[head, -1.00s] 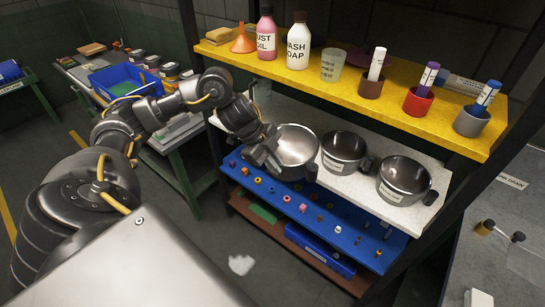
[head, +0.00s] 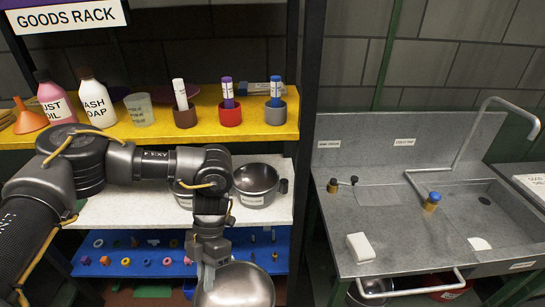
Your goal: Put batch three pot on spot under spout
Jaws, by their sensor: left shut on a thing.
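My left gripper (head: 209,265) is shut on a steel pot (head: 243,288), gripping it at its left rim. The pot is held in front of the rack, low in the head view, and its bottom is cut off by the picture edge. Its label is not visible, so I cannot read which batch it is. A bent metal spout (head: 487,122) rises over the grey sink unit (head: 350,225) at the right, above the sunken basin (head: 465,215). My right gripper is not in view.
Another steel pot (head: 257,180) stands on the white shelf (head: 120,208); one beside it is partly behind my arm. A yellow shelf (head: 155,131) with bottles and cups is above. A white block (head: 361,246), knobs and a front rail (head: 415,291) are on the sink unit.

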